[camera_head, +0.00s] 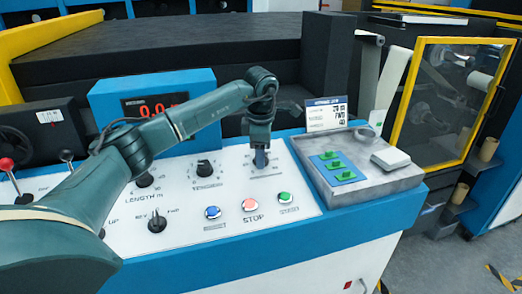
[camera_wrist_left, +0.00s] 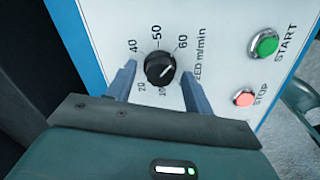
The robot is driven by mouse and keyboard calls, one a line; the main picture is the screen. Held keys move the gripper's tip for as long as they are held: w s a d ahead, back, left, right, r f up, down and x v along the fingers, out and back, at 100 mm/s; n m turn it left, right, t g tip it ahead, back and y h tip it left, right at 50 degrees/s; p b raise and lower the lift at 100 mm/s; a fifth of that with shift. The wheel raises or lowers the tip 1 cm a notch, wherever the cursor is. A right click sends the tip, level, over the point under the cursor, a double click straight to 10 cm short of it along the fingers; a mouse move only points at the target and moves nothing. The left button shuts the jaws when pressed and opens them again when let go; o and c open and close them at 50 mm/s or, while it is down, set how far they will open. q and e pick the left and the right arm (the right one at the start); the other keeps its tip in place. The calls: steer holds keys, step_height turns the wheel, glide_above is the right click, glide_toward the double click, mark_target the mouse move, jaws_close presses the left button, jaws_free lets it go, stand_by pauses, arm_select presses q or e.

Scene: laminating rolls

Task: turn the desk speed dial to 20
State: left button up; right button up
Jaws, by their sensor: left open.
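The speed dial (camera_wrist_left: 159,68) is a round black knob on the white panel, with printed numbers around it and "m/min" beside it in the left wrist view. 20 and 10 are at its lower side, 40, 50 and 60 at its upper side. A light mark shows on the knob's right part, but I cannot tell its exact setting. My left gripper (camera_wrist_left: 158,80) is open, one finger on each side of the knob; contact is unclear. My right gripper is not in view.
The stop button (camera_head: 250,204) is red, between a blue button (camera_head: 213,212) and a green start button (camera_head: 285,197). Another black knob (camera_head: 204,168) is left of my gripper. A red digital display (camera_head: 155,105) stands behind. A grey tray (camera_head: 375,181) is at the right.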

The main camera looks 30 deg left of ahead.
arm_select(q)
steer(key=shift+c, duration=0.3)
steer(key=c, duration=0.9)
steer(key=shift+n, duration=0.3)
